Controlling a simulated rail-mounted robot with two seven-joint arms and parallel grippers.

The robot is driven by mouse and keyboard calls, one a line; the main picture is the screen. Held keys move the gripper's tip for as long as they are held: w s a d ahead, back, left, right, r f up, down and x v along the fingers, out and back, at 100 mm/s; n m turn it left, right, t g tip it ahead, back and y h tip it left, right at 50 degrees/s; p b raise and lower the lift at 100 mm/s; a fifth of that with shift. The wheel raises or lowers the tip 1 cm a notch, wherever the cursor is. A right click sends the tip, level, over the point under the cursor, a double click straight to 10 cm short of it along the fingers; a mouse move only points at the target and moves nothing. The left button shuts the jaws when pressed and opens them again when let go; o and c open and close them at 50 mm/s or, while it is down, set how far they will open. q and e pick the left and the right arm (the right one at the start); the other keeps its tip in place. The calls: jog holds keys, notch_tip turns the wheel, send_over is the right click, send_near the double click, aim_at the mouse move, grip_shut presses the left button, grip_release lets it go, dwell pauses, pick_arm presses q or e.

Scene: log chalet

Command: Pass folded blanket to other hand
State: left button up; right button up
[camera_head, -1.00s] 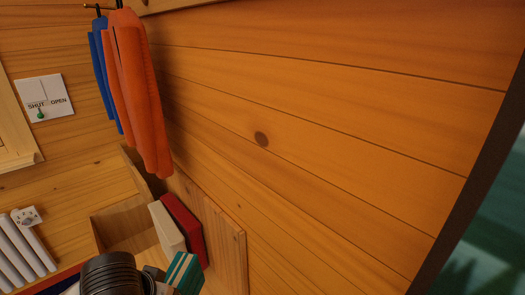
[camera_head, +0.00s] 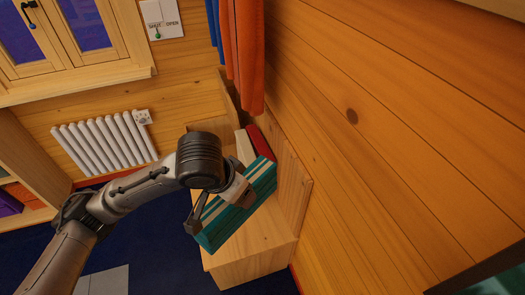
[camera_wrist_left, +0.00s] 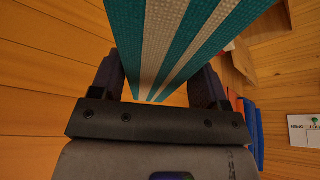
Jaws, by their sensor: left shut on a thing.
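The folded blanket (camera_head: 250,200) is teal with cream stripes and shows in the head view above a wooden bench by the right wall. My left gripper (camera_head: 222,208) is shut on the folded blanket, with one finger on either side of it. In the left wrist view the striped blanket (camera_wrist_left: 180,30) fills the space between the two dark fingers (camera_wrist_left: 158,82) and extends beyond them. My right gripper is in neither view.
The wooden bench (camera_head: 240,262) holds a cream item (camera_head: 244,148) and a red item (camera_head: 260,142) behind the blanket. Orange (camera_head: 240,60) and blue hanging things are above. A white radiator (camera_head: 103,143) is on the far wall, under a window. The dark blue floor lies left of the bench.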

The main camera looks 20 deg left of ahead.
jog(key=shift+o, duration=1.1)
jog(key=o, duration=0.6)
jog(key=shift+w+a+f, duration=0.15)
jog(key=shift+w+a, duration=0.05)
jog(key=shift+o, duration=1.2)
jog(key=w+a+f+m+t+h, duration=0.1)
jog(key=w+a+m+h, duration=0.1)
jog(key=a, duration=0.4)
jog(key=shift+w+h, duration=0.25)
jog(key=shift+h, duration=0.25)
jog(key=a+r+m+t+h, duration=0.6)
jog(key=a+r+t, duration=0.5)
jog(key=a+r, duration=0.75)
pick_arm(q)
jog(key=s+d+f+m, duration=0.1)
jog(key=d+f, duration=0.3)
jog(key=d, duration=0.8)
jog(key=s+d+f+m, duration=0.1)
jog(key=s+d+f, duration=0.2)
jog(key=d, duration=1)
jog(key=shift+s+f+g+h, duration=0.15)
jog(key=shift+f+g+h, duration=0.15)
jog(key=shift+f, duration=0.6)
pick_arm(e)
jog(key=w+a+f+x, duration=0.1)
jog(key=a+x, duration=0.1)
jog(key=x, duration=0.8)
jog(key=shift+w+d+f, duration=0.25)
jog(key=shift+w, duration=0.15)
